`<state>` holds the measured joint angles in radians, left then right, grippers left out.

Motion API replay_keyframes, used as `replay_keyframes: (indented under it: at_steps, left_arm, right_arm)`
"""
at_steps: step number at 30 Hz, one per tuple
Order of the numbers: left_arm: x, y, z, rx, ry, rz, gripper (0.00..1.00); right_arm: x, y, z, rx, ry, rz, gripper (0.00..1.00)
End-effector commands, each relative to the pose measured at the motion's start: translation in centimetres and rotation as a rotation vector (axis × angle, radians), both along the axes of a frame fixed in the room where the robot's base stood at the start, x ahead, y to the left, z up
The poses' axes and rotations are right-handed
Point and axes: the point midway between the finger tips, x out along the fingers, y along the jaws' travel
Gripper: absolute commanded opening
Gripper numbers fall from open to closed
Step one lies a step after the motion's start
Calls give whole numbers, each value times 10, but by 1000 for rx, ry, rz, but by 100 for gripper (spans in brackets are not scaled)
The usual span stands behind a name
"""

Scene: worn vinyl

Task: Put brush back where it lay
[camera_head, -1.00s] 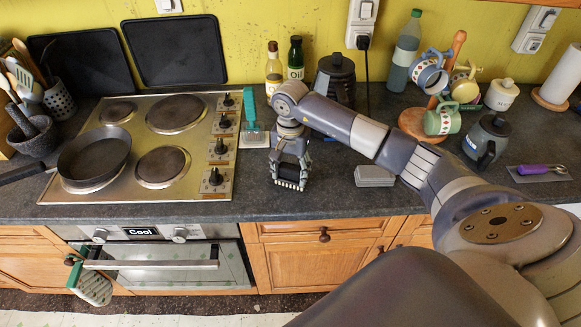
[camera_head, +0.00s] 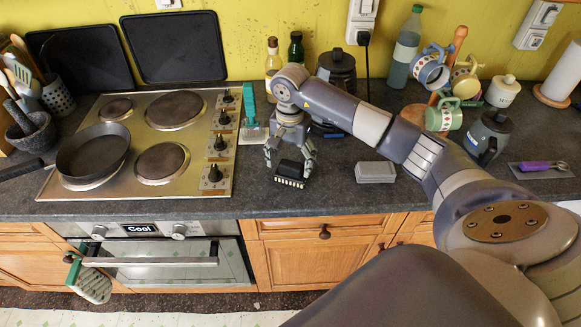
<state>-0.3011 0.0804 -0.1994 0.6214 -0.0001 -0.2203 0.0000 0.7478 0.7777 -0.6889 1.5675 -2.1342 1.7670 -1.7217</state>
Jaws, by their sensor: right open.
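A small black block-shaped brush (camera_head: 290,170), with a row of pale tufts along its near edge, is on or just above the dark counter to the right of the hob. My right gripper (camera_head: 290,157) is over it, fingers spread to its left and right, and I see a gap at the sides. I cannot tell whether the brush rests fully on the counter. My left gripper is not in view.
The hob (camera_head: 150,140) with a black pan (camera_head: 93,152) is to the left. A grey box (camera_head: 375,172) is to the right of the brush. Bottles, a mug tree (camera_head: 452,50) and a dark pot (camera_head: 487,135) stand further right and back.

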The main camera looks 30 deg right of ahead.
Motion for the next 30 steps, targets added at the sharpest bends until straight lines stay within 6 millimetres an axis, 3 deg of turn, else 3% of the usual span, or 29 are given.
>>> replay_keyframes:
  at_steps: [3, 9, 15, 30]
  left_arm:
    - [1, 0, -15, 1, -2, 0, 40]
    - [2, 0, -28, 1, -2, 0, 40]
    - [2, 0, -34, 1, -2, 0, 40]
    - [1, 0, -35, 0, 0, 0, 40]
  right_arm:
    - [2, -1, 23, -1, -7, 1, 75]
    - [1, 0, 62, -1, -5, 0, 75]
    - [0, 0, 87, 0, -1, 0, 75]
    - [0, 0, 96, 0, 2, 0, 75]
